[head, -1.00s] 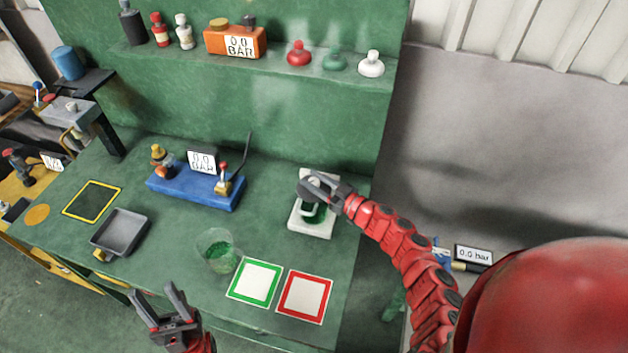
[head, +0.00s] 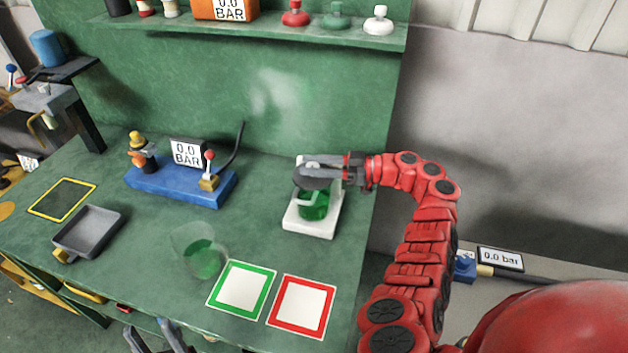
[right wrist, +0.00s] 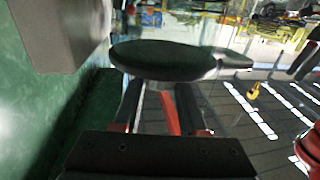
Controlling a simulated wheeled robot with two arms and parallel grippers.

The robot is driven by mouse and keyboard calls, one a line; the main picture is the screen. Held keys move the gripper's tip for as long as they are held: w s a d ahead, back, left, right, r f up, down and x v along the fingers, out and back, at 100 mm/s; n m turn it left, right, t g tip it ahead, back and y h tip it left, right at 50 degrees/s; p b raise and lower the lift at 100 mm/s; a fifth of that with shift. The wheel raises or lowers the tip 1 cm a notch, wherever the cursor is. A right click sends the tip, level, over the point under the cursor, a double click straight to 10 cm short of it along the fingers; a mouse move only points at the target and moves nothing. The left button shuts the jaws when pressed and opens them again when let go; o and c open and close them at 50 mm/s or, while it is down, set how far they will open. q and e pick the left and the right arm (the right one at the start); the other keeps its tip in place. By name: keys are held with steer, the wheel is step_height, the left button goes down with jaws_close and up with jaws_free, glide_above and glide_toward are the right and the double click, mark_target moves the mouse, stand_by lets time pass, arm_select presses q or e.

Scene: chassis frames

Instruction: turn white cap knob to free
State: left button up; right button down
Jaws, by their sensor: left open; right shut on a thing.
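My right gripper (head: 322,172) reaches in from the right over the white stand (head: 308,222) with a green vessel (head: 315,206) on it. It is shut on a dark grey, disc-like part at the top of this stand. In the right wrist view this dark disc (right wrist: 165,60), with a narrow tab to its right, lies across the fingers. Any white cap there is hidden or too small to tell. A white mushroom-shaped knob (head: 378,20) stands on the shelf, well above the gripper. My left gripper (head: 158,338) is open and empty at the bottom edge, partly cut off.
Red (head: 295,14) and green (head: 336,16) knobs stand on the shelf. A blue gauge unit (head: 180,186), a glass beaker (head: 200,252), a grey tray (head: 88,232) and green- (head: 242,289) and red-framed (head: 302,306) squares are on the bench. The bench between the unit and the stand is clear.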

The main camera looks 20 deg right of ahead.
steer(key=shift+d+f+n+g+y+b, duration=0.1)
steer(key=shift+f+n+g+y+b, duration=0.15)
steer(key=shift+n+g+b, duration=0.9)
steer(key=shift+f+m+g+y+b, duration=0.1)
steer(key=shift+g+y+b, duration=0.4)
steer(key=shift+b, duration=1.3)
steer(key=shift+r+n+g+b, duration=0.15)
steer(key=shift+n+g+b, duration=0.3)
steer(key=shift+g+b, duration=0.5)
steer(key=shift+a, duration=0.2)
steer(key=shift+c, duration=2.2)
jaws_free()
steer(key=shift+r, duration=0.1)
step_height(320, 180, up, 3)
steer(key=shift+s+r, duration=0.15)
steer(key=shift+r, duration=0.05)
steer(key=s+a, duration=0.2)
steer(key=s, duration=0.5)
steer(key=s+a+r, duration=0.1)
steer(key=s+a, duration=0.1)
steer(key=s, duration=0.6)
steer(key=shift+a+r, duration=0.2)
steer(key=shift+r, duration=0.1)
